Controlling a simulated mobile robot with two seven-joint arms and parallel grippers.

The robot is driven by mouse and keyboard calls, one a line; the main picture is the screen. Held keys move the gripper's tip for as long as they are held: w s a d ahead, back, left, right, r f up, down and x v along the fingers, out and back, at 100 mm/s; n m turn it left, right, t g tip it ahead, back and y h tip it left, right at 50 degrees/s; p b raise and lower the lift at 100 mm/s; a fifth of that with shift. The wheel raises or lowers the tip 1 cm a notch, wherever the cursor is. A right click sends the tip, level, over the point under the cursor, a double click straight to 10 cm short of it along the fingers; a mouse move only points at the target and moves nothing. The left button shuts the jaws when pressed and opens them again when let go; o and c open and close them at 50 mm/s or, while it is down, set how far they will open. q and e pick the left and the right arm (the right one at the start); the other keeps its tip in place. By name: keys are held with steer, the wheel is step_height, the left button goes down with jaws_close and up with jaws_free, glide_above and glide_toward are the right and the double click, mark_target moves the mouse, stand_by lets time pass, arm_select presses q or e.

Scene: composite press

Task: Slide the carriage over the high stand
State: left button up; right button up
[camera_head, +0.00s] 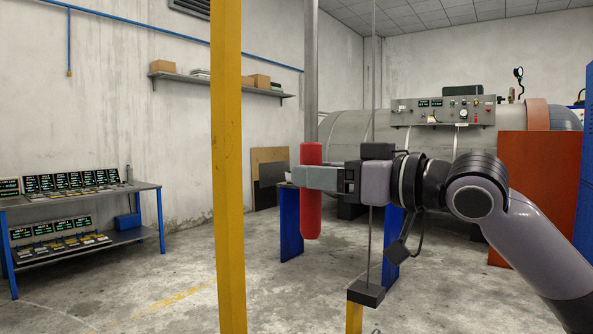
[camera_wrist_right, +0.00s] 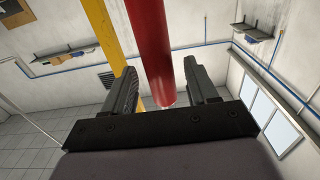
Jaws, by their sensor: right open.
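A red cylindrical handle (camera_head: 311,222) hangs upright at the lower end of a grey vertical pole (camera_head: 310,70). My right gripper (camera_head: 308,179) is level with the handle's middle. In the right wrist view the red handle (camera_wrist_right: 151,45) stands between the two open fingers (camera_wrist_right: 164,88), with a gap visible on both sides. A dark block (camera_head: 366,292) sits at the bottom of a thin vertical rod or cable, just above a short yellow post (camera_head: 354,319). I cannot tell which parts are the carriage and the high stand. My left gripper is not in view.
A tall yellow post (camera_head: 228,170) stands left of the handle. A large grey cylindrical vessel (camera_head: 350,130) with a control panel (camera_head: 445,111) is behind. An orange-brown panel (camera_head: 538,185) stands at right. A shelf rack (camera_head: 85,238) with displays is at left.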

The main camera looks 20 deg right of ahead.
steer(key=shift+x, duration=2.15)
jaws_close()
steer(key=shift+p, duration=0.35)
